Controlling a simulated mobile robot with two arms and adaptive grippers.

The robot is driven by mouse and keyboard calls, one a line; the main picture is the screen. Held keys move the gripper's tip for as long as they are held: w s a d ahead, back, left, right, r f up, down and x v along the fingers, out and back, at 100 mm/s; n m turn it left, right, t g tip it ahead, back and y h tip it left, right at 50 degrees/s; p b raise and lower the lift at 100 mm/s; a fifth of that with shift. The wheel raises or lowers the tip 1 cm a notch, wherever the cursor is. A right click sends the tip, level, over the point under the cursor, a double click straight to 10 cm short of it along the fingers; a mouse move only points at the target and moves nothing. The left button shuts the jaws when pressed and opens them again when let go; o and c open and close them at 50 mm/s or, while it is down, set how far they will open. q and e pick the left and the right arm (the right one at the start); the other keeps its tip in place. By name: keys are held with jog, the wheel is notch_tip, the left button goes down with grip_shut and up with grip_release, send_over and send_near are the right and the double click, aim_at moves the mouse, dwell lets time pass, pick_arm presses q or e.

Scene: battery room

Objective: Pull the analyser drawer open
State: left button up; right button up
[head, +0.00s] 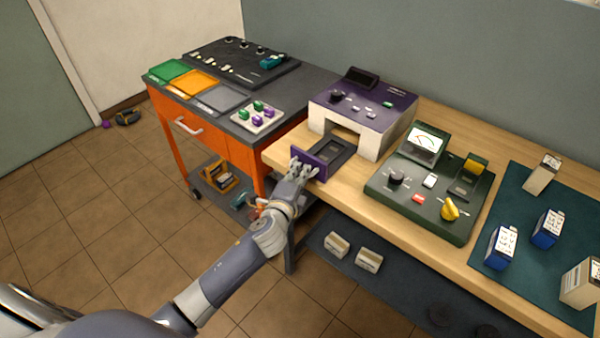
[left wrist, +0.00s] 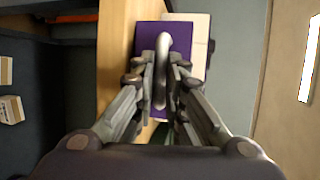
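The analyser (head: 365,112) is a white box with a purple top on the wooden bench. Its drawer (head: 338,151) stands out from the front opening, showing a dark tray with a recess. The drawer front (head: 313,163) is a purple plate that also shows in the left wrist view (left wrist: 147,38). My left gripper (head: 303,171) is at this plate. In the left wrist view, its two fingers (left wrist: 162,72) lie on either side of the pale upright handle (left wrist: 162,50) and close on it. My right gripper is out of view.
A green tester (head: 430,190) stands right of the analyser, with a teal mat (head: 515,225) and several battery blocks beyond. An orange cart (head: 215,145) with trays stands left of the bench. Two small boxes lie on the shelf below. Floor in front is clear.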

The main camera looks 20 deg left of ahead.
pick_arm(q)
jog(key=shift+o, duration=1.4)
jog(key=v, duration=1.2)
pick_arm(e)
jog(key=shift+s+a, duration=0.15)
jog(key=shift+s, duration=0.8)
pick_arm(q)
jog(key=s+a+f+n+g, duration=0.1)
jog(key=s+f+n+g, duration=0.3)
jog(key=f, duration=0.8)
jog(key=s+a+f+n+g, duration=0.1)
jog(key=s+f, duration=0.4)
jog(key=f, duration=0.7)
jog(key=s+a+f+n+g, duration=0.1)
jog(key=s+f+n+g, duration=0.3)
jog(key=f, duration=0.7)
jog(key=s+f+n+g, duration=0.2)
jog(key=s+f, duration=0.3)
jog(key=s, duration=0.5)
jog(key=s+f+n+g, duration=0.1)
jog(key=s+f+n, duration=0.1)
jog(key=s+f, duration=0.4)
jog(key=s+f+n+g, duration=0.2)
jog(key=s+f, duration=0.3)
jog(key=s, duration=0.8)
jog(key=shift+s+f+n+g+h, duration=0.2)
jog(key=shift+s+n+g+h, duration=0.1)
jog(key=shift+n+h, duration=0.15)
